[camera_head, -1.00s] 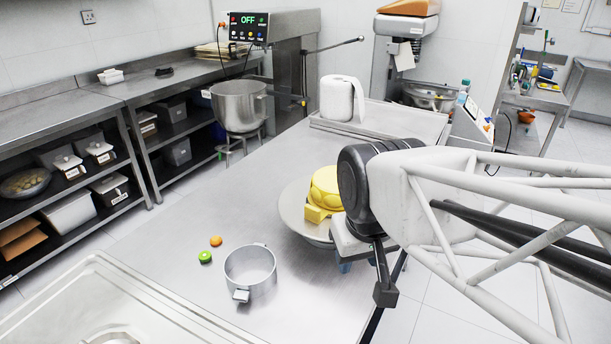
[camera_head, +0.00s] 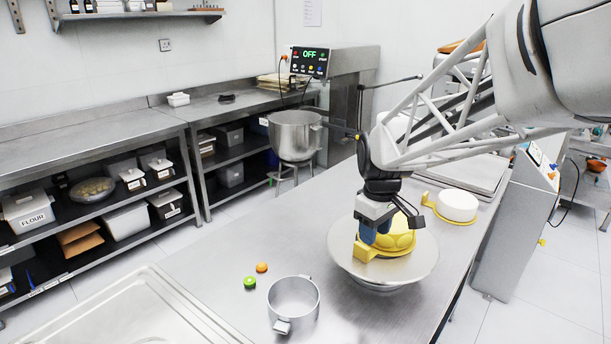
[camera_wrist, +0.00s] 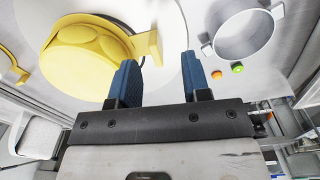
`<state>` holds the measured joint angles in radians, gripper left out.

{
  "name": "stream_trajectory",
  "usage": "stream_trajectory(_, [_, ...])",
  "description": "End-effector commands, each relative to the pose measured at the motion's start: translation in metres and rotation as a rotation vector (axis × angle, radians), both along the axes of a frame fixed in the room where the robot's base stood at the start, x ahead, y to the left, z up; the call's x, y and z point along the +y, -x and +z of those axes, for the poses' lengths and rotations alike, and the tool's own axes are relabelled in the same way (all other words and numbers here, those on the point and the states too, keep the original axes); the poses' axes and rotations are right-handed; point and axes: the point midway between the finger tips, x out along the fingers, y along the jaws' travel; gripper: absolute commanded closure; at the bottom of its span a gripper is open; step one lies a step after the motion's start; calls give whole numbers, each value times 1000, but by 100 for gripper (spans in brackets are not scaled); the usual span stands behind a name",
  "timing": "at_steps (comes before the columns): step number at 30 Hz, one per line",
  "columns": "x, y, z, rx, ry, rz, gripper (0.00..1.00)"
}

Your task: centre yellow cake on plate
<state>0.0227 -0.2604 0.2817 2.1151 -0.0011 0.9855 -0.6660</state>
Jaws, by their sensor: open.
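The yellow cake (camera_head: 400,238) is round with a scalloped top. It stands on the round pale plate (camera_head: 418,262), towards its far side in the head view. A yellow block-like tab (camera_head: 365,252) juts from the cake's near left side. The wrist view shows the cake (camera_wrist: 80,52) at upper left and the tab (camera_wrist: 150,44) just beyond my fingertips. My gripper (camera_head: 368,234) is low over the plate beside the cake, its blue fingers apart. In the wrist view my gripper (camera_wrist: 160,62) holds nothing. Whether a finger touches the tab, I cannot tell. My wrist hides part of the cake.
A metal pot (camera_head: 293,302) stands to the left, with a green item (camera_head: 250,282) and an orange item (camera_head: 262,267) near it. A white cylinder (camera_head: 458,204) stands on a yellow piece behind right. The mixer bowl (camera_head: 295,136) is farther back. The table between is clear.

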Motion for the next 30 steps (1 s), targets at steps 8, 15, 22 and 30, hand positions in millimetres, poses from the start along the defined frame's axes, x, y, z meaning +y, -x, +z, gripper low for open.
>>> stream_trajectory(8, [-1, -23, -10, 20, -1, 66, 56])
stream_trajectory(15, [-1, -23, -10, 20, -1, 67, 56])
stream_trajectory(22, [-1, -23, -12, 20, -1, 66, 56])
stream_trajectory(30, [-1, -23, -32, 22, -1, 66, 56])
